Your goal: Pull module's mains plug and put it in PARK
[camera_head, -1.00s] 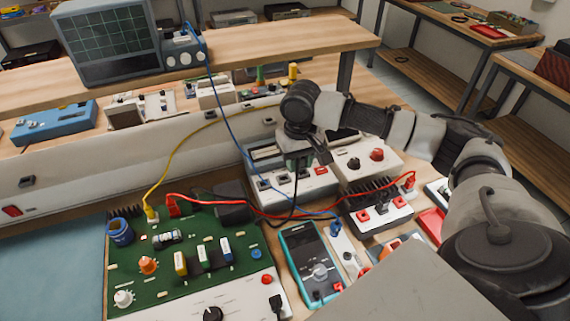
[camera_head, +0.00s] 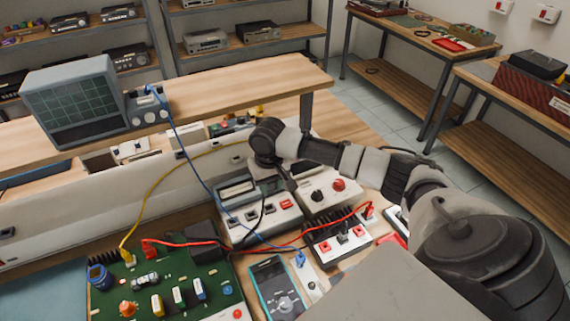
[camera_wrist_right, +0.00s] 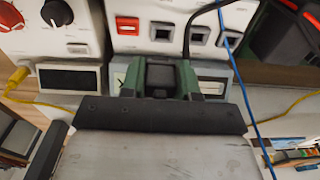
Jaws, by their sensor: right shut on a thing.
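My right gripper (camera_head: 287,178) points down over the back of a white multi-socket unit (camera_head: 270,225) with a red switch. In the right wrist view its green fingers (camera_wrist_right: 160,80) are shut on a dark block, which looks like the black plug (camera_wrist_right: 160,77). A black cable (camera_wrist_right: 190,40) runs to the fingers. I cannot tell whether the plug touches the unit below. The unit's dark square sockets (camera_wrist_right: 195,35) show beside the fingers. The module's green board (camera_head: 165,290) is at lower left. No PARK label is readable. My left gripper is not in view.
A white box with black and red knobs (camera_head: 328,190) stands right of the gripper. Red leads (camera_head: 275,246), a blue lead (camera_head: 200,180) and a yellow lead (camera_head: 150,195) cross the bench. A teal multimeter (camera_head: 277,290) lies in front. An oscilloscope (camera_head: 75,98) stands on the shelf.

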